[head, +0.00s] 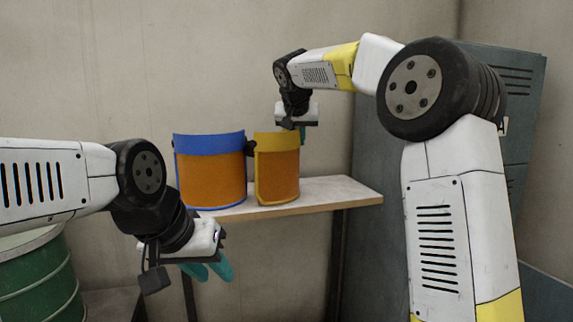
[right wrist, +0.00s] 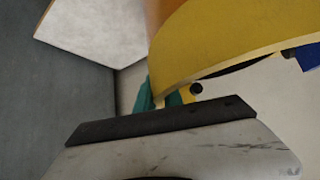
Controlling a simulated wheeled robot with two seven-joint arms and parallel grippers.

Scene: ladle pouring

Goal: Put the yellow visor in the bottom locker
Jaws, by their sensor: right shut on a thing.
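The yellow visor (head: 278,172), with an orange shield, stands upright at the shelf, right of a blue visor. My right gripper (head: 301,130) reaches down from above and is shut on its top rim. In the right wrist view the yellow rim (right wrist: 225,40) runs to the teal fingertips (right wrist: 163,100). I cannot tell whether the visor's lower edge touches the shelf. My left gripper (head: 207,270) is empty at the lower left, its teal fingers apart. The grey-blue locker (head: 375,165) stands at the right; my right arm hides much of it, and its bottom compartment is not visible.
The blue visor (head: 210,172) stands close to the left of the yellow one. The pale shelf (head: 335,190) has bare room at its right end, near the locker. A green drum (head: 35,285) is at the lower left.

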